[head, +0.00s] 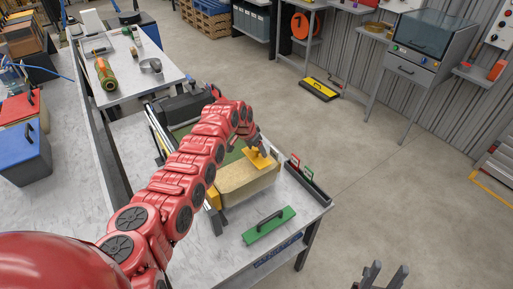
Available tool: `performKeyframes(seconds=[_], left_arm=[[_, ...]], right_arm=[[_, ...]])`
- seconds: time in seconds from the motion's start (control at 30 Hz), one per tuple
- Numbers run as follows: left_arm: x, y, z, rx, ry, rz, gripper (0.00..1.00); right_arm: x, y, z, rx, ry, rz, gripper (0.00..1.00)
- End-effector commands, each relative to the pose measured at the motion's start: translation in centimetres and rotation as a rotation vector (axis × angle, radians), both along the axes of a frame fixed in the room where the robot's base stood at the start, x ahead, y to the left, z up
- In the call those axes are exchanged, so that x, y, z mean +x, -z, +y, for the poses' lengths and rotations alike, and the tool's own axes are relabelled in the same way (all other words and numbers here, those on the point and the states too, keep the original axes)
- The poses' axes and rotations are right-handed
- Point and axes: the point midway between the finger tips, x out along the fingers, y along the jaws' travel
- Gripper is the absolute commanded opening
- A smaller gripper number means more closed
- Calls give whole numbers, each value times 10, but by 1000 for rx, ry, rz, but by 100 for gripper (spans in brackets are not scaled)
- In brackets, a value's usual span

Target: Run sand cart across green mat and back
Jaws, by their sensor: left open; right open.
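The sand cart looks to be the tan block (248,181) with a yellow top piece (259,158), on the near side of the table in the middle. A strip of the green mat (232,157) shows behind it, partly hidden by my red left arm. My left gripper (259,146) is open just above the yellow piece; I cannot tell whether it touches it. My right gripper (386,272) is open and empty at the bottom edge, over the floor.
A green block with a black handle (269,225) lies on the table (227,244) in front of the cart. A dark rack (309,182) stands along the table's right edge. Another table (134,86) holds a turf roll (106,75).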

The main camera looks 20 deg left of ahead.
Motion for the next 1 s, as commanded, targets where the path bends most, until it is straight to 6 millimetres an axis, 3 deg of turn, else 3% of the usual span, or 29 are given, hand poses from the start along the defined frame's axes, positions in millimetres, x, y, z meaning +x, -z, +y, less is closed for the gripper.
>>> performKeyframes(seconds=[0.37,0.77,1.0], left_arm=[[2,3,0,-1,-2,-2,71],[2,3,0,0,-1,-1,3],[2,3,0,0,-1,-1,0]], right_arm=[[0,-1,0,0,0,0,44],[0,-1,0,0,0,0,44],[0,-1,0,0,0,0,44]])
